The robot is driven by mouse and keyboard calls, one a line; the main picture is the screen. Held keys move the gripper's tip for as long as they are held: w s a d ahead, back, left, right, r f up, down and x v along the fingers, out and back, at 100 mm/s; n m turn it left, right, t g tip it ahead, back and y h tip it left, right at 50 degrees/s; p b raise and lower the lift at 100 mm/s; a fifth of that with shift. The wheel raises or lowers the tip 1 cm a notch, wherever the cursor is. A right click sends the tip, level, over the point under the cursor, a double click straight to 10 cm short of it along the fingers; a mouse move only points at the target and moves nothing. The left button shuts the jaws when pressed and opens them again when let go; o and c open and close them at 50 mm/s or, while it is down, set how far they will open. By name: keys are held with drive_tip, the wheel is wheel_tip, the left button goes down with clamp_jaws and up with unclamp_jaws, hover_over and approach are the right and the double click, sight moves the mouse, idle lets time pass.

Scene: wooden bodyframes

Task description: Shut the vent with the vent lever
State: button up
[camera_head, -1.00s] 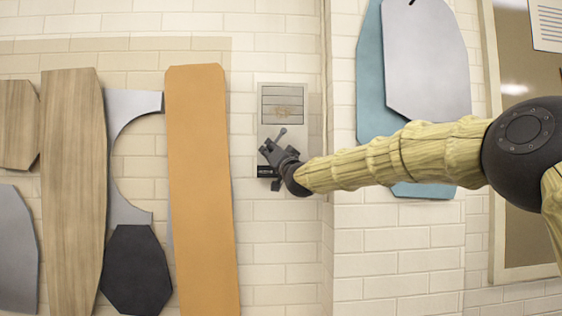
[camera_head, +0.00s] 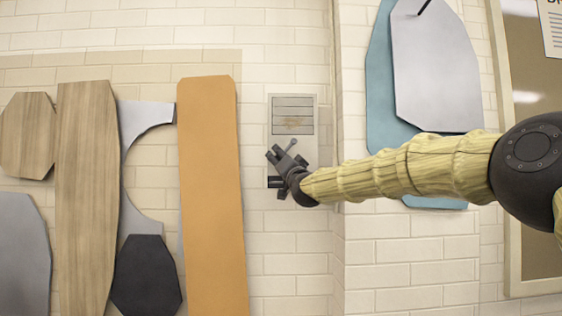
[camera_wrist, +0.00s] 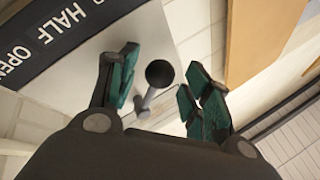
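The vent (camera_head: 292,116) is a small grey slatted panel on the tiled wall, with a brownish smudge on its slats. The slats look flat and close together. The vent lever (camera_head: 291,144) sits below it, a thin grey stem with a round knob. In the wrist view the lever's black ball knob (camera_wrist: 160,73) shows between my fingers, with no clear contact. My gripper (camera_head: 279,153) is at the lever on the panel's lower part and partly hides it. Its teal-padded fingers are spread apart in the wrist view (camera_wrist: 163,92).
A black label strip (camera_wrist: 50,38) reading "HALF" and "OPEN" lies beside the lever. An orange board (camera_head: 211,190) hangs left of the vent. Grey (camera_head: 437,70) and teal (camera_head: 380,90) boards hang to the right, past a wall corner, behind my arm.

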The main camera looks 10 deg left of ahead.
drive_tip(key=shift+f, duration=0.2)
drive_tip(key=v, duration=1.2)
drive_tip(key=shift+r, duration=0.25)
